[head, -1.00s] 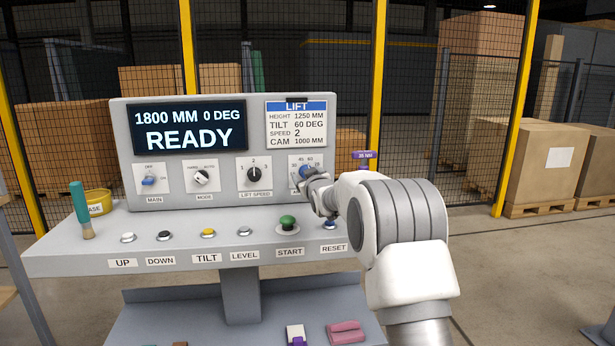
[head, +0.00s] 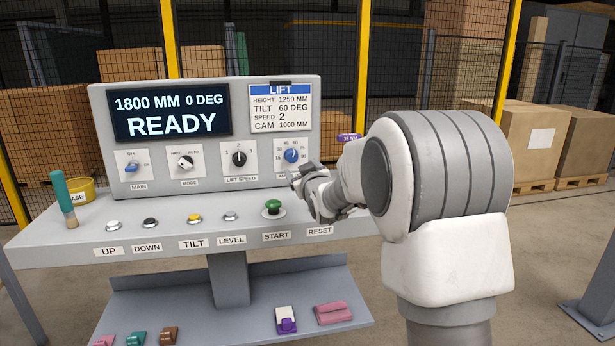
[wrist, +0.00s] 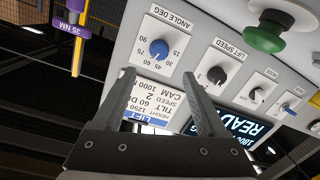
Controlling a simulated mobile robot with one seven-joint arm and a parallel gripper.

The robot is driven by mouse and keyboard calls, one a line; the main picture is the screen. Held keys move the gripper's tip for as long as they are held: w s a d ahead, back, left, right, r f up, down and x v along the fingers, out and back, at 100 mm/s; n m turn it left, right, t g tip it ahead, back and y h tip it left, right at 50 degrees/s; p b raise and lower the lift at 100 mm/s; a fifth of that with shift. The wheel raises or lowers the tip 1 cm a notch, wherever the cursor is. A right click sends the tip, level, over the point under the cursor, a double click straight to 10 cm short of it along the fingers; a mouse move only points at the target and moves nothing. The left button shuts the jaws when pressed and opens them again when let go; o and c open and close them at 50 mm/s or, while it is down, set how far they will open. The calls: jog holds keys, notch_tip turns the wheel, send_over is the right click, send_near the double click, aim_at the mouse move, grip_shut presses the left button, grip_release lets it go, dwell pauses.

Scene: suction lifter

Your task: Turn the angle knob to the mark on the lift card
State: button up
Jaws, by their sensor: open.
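The blue angle knob (head: 291,155) is on the right of the grey console panel, inside a ring of degree numbers. It also shows in the wrist view (wrist: 160,49), upside down; its exact setting is too small to tell. The lift card (head: 281,107) above it reads tilt 60 DEG, height 1250 MM, speed 2 and cam 1000 MM. It also shows between my fingers in the wrist view (wrist: 158,100). My gripper (head: 294,179) is open and empty, just below and in front of the knob, apart from it. It partly covers the knob's label in the head view.
The display (head: 171,110) reads 1800 MM, 0 DEG, READY. The lift speed knob (head: 239,158) is left of the angle knob. The green START button (head: 273,207) and other buttons line the shelf below. A purple 35 NM tag (head: 349,137) stands right of the panel.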

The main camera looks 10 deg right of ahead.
jog(key=s, duration=0.6)
jog(key=shift+d+r, duration=0.15)
jog(key=shift+r, duration=0.05)
jog(key=s+f+m+g, duration=0.15)
jog(key=s+g, duration=0.25)
jog(key=s, duration=0.9)
jog(key=s+f+m+g+h+p, duration=0.15)
jog(key=s+g, duration=0.25)
jog(key=s, duration=1)
jog(key=s+f+m+g+y, duration=0.15)
jog(key=s+g, duration=0.25)
jog(key=s, duration=0.9)
notch_tip(320, 180, up, 17)
jog(key=h+p, duration=0.1)
jog(key=p, duration=1.7)
jog(key=shift+a, duration=0.4)
